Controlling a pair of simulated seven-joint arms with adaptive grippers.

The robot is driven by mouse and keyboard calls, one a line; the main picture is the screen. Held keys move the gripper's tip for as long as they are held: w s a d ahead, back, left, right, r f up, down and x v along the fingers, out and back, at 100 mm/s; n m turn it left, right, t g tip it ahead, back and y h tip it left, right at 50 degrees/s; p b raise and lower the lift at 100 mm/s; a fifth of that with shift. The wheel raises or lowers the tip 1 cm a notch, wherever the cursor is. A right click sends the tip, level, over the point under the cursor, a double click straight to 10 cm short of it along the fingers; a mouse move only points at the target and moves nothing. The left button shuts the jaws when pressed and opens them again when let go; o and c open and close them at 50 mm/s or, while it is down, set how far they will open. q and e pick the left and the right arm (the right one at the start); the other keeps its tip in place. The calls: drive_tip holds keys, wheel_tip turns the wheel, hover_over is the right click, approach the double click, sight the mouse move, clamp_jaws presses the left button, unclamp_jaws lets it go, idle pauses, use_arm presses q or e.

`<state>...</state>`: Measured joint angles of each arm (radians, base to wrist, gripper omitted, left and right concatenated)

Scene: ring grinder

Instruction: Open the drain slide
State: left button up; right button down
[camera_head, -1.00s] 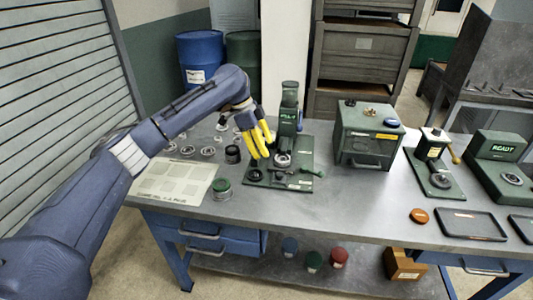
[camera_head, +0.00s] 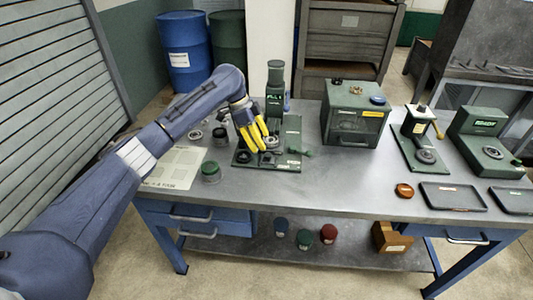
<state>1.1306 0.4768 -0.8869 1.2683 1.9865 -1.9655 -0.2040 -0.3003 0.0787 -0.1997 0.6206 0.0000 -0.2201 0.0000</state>
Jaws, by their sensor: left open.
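A green fill station stands on the grey bench, with an upright column (camera_head: 275,92) and a flat base plate (camera_head: 290,163). A round ring-shaped seat (camera_head: 271,142) and small dark fittings sit on the plate. A small green handle-like part (camera_head: 300,151) is at the plate's right side. I cannot tell for sure which part is the drain slide. My left gripper (camera_head: 259,143), with yellow fingers, is open over the left part of the plate, pointing down, close to the ring seat. I cannot tell whether it touches anything. My right gripper is out of view.
A green box with a front handle (camera_head: 354,115) stands right of the station. Farther right are a small press (camera_head: 418,145), a READY unit (camera_head: 486,140), an orange disc (camera_head: 404,190) and black trays (camera_head: 452,197).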

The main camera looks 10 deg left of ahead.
sight(268, 154)
use_arm(q)
drive_tip(key=shift+x, duration=3.1)
clamp_jaws()
